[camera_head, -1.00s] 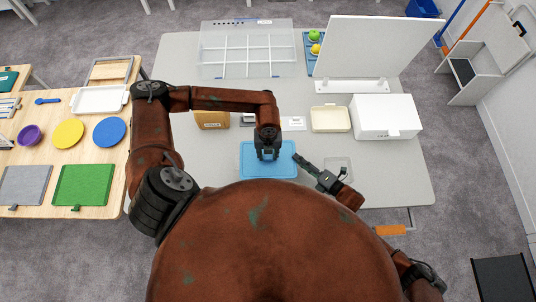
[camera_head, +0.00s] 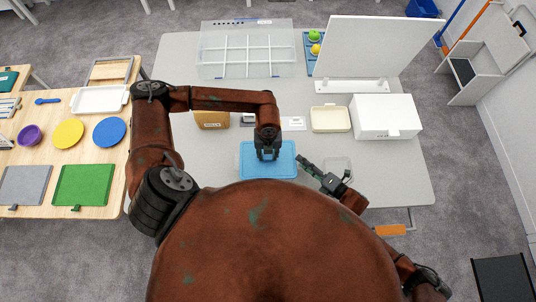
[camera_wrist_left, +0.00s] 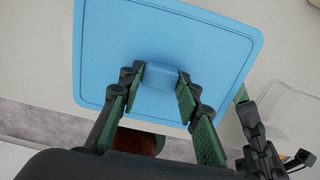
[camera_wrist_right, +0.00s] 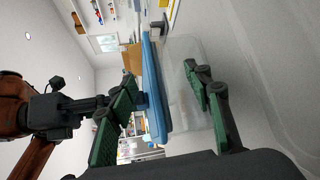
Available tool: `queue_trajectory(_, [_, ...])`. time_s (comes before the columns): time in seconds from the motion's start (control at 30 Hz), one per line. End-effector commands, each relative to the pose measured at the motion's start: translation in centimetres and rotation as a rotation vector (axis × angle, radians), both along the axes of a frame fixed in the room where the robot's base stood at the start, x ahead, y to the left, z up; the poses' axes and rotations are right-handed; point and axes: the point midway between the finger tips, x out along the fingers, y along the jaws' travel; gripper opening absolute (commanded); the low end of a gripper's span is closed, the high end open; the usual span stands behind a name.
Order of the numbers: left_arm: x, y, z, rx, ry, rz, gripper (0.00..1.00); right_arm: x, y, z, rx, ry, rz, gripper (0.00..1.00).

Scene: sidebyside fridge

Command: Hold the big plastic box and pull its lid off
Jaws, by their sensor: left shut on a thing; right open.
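The big plastic box is clear with a flat blue lid (camera_head: 283,170) that has a raised block handle (camera_wrist_left: 160,75) in its middle. My left gripper (camera_wrist_left: 158,88) is over the lid and shut on this handle. The clear box body (camera_wrist_right: 183,75) shows beneath the lid in the right wrist view, where the lid (camera_wrist_right: 155,90) appears edge-on. My right gripper (camera_head: 303,162) is open beside the lid's right edge. In the right wrist view its fingers (camera_wrist_right: 168,98) are apart, one on the lid side and one near the clear body; I cannot tell whether they touch.
A wooden table (camera_head: 92,157) with plates is at left.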

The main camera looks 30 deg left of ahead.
Motion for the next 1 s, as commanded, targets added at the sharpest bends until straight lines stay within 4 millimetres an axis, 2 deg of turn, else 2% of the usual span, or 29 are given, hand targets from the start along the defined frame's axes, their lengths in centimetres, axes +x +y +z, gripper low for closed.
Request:
queue_trajectory(0.57, [0.0,0.0,0.0,0.0,0.0,0.0,0.05,0.0,0.2,0.0,0.0,0.0,0.0,0.46])
queue_trajectory(1.0, [0.0,0.0,0.0,0.0,0.0,0.0,0.05,0.4,1.8,-0.4,0.001,-0.001,0.0,0.46])
